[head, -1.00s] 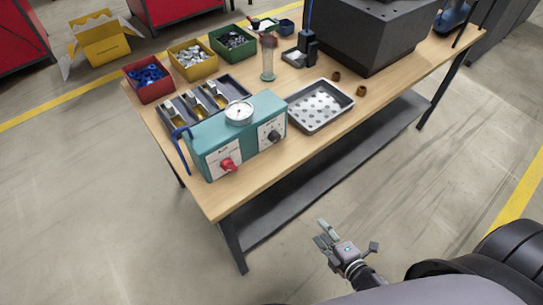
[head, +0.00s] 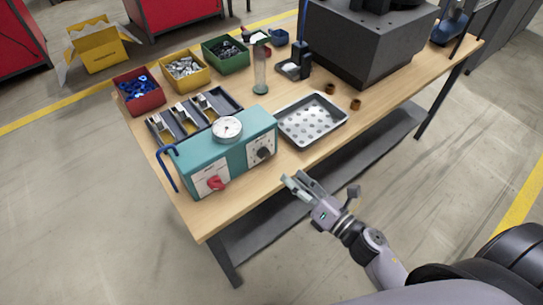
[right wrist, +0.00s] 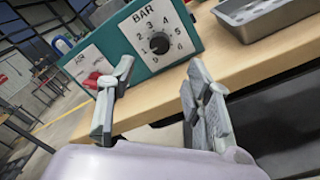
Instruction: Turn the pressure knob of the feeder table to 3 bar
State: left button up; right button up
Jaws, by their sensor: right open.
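The teal feeder control box (head: 200,160) stands at the table's near left part. Its black pressure knob (head: 263,153) is on the white plate at the right of its front face. In the right wrist view the knob (right wrist: 159,43) sits under the word BAR, ringed by numbers; which one it points to is too small to tell. My right gripper (head: 294,181) is open and empty, in front of the table edge, right of and below the knob and apart from it. Its two fingers also show in the right wrist view (right wrist: 160,78), with the knob beyond them. My left gripper is out of view.
A red knob (head: 216,183) is on the same front face, left of the black knob. A pressure gauge (head: 227,128) tops the box. A perforated metal tray (head: 340,113) lies to the right. Bare wood (head: 232,190) shows before the box.

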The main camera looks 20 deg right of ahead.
aim_at(267, 156)
jog(key=p+x, duration=0.1)
jog(key=x, duration=0.8)
jog(key=shift+w, duration=0.1)
grip_shut()
dwell(0.4)
